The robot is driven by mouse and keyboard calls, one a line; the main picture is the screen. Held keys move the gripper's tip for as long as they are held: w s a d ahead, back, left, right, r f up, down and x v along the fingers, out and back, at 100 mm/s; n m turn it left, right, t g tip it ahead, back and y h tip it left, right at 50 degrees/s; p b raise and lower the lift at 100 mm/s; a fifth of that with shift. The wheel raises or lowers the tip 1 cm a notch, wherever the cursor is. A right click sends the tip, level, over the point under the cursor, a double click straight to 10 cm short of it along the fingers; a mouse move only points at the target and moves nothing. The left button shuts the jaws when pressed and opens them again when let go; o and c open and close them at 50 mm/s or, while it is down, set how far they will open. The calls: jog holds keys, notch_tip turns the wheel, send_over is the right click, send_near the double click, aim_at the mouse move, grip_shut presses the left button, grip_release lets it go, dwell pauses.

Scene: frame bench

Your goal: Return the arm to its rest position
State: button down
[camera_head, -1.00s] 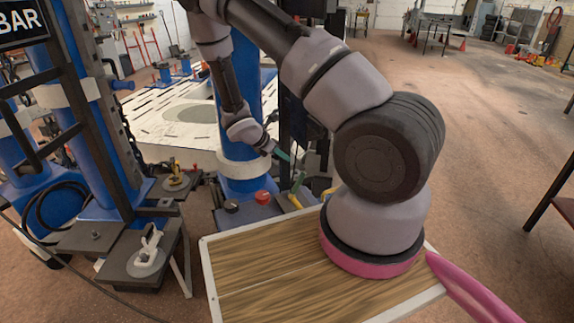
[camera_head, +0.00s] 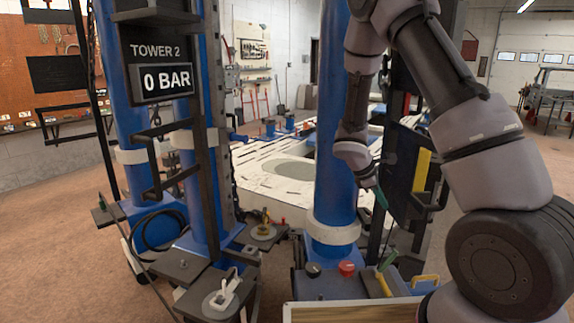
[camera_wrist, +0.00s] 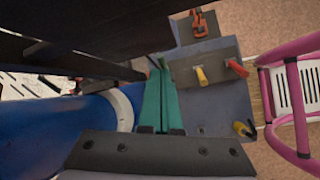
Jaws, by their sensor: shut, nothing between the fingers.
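My gripper (camera_head: 380,198) hangs from my folded arm at the right of the head view, beside a blue column (camera_head: 337,150) with a pale collar. Its two teal fingers (camera_wrist: 160,80) lie side by side, shut and empty, in the wrist view. The fingers are above and in front of a grey fixture plate (camera_wrist: 215,105); no contact can be made out.
A red knob (camera_head: 346,268) and a yellow handle (camera_head: 384,285) are below my gripper. A dark panel (camera_head: 408,165) stands close to its right. A pink tubular frame (camera_wrist: 290,95) is at the wrist view's right. Brown floor (camera_head: 60,225) is open at left.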

jog(key=s+a+r+m+t+y, duration=0.2)
jog(key=s+r+m, duration=0.4)
jog(key=r, duration=0.5)
jog(key=s+a+r+m+t+y, duration=0.2)
jog(key=s+r+m, duration=0.4)
jog(key=s+r, duration=0.3)
jog(key=s+a+r+m+t+y, duration=0.2)
jog(key=s+r+m+y, duration=0.2)
jog(key=r, duration=0.9)
jog(key=s+m, duration=0.2)
jog(key=s, duration=0.1)
jog(key=shift+s+y, duration=0.3)
jog(key=shift+a, duration=0.1)
